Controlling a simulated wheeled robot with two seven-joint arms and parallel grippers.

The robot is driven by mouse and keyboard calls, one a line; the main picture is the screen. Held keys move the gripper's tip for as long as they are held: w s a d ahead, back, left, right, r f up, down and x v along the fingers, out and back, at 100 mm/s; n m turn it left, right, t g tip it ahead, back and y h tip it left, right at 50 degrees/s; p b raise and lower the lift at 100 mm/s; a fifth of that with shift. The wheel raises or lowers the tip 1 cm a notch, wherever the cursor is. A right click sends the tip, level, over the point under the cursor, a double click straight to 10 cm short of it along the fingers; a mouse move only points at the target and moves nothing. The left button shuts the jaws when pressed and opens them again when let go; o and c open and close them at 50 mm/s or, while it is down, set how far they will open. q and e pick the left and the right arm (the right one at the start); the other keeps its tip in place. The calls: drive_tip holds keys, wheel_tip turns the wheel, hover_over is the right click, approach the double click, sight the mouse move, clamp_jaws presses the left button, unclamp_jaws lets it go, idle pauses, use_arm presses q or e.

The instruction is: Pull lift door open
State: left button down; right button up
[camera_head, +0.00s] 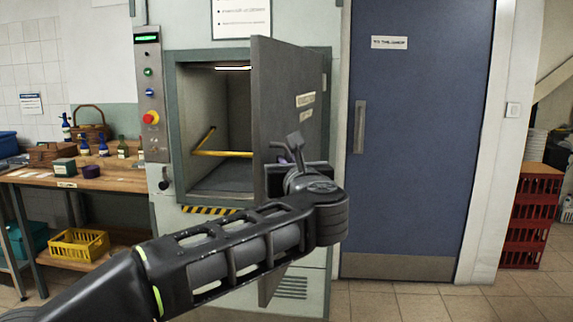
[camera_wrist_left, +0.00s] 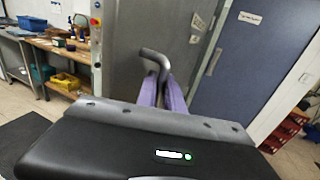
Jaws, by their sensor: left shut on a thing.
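The grey lift door (camera_head: 292,72) is hinged on the right of the lift opening and stands swung out towards me, well open. The lift car (camera_head: 225,110) shows inside, with a yellow bar across it and a lit lamp above. My left gripper (camera_head: 284,151) is at the door's outer side, by its free edge. In the left wrist view, the purple fingers (camera_wrist_left: 163,92) are shut on the bent grey door handle (camera_wrist_left: 153,55). The wrist hides part of the handle in the head view. My right gripper is not in view.
A control post with a red button (camera_head: 150,118) stands left of the lift. Further left is a wooden workbench (camera_head: 120,178) with bottles and a basket. A closed blue door (camera_head: 420,150) is on the right, with red crates (camera_head: 530,215) beyond it.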

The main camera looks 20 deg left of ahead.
use_arm(q)
drive_tip(key=shift+r, duration=0.2)
drive_tip(key=c, duration=1.9)
unclamp_jaws()
drive_tip(key=shift+o, duration=0.7)
drive_tip(key=shift+w+f, duration=0.15)
drive_tip(key=shift+d, duration=0.1)
drive_tip(key=b+v, duration=0.1)
drive_tip(key=v, duration=0.6)
drive_tip(key=shift+s, duration=0.4)
